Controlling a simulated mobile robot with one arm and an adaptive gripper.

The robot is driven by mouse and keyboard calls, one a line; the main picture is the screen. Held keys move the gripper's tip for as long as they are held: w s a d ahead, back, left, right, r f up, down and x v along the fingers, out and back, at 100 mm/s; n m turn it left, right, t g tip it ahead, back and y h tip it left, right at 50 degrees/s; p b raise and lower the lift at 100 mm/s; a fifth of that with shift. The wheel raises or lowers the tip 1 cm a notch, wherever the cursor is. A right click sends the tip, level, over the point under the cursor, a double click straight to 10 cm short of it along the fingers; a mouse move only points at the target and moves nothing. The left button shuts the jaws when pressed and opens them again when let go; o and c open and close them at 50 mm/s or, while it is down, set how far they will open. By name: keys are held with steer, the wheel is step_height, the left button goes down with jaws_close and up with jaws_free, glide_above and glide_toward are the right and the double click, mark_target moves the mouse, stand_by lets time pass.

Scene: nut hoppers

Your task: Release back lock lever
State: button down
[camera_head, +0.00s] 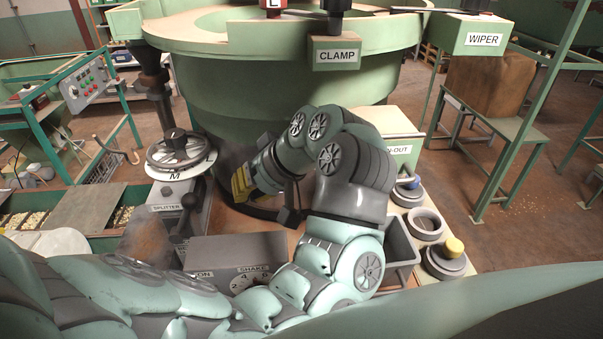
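My arm reaches from the lower left, bends at the right and points back left. My gripper (242,183), with yellow pads, is beside the lower wall of the big green bowl (205,95); I cannot tell whether it is open or shut. No part is clearly labelled as the back lock lever. A dark block on a thin rod (290,216) is right of and below my gripper. A red part marked L (274,5) is cut off at the top.
A handwheel (180,152) marked M stands left of my gripper. A grey SHAKE dial box (238,262) is below. A CLAMP box (336,53) and a WIPER box (484,36) are above. Grey rings (425,223) and a grey bin (401,247) lie right of my arm.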

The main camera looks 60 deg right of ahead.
mark_target(185, 217)
steer(key=w+a+f+p, duration=0.3)
steer(key=w+p, duration=0.2)
steer(key=p, duration=0.1)
steer(key=shift+w+a+p, duration=0.2)
steer(key=shift+a+p, duration=0.1)
steer(key=shift+a, duration=0.1)
